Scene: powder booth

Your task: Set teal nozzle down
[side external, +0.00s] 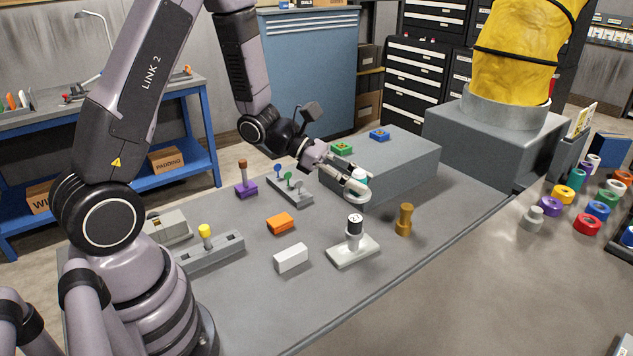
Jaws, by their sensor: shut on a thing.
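Most of the nozzle is hidden by the fingers. I cannot tell whether its lower end touches the table.
On the block's top sit a green piece (341,148) and a blue piece (379,135). A brass-coloured piece (404,219) and a black-topped piece on a white base (354,249) stand nearby. An orange block (280,222) and white block (291,258) lie left.

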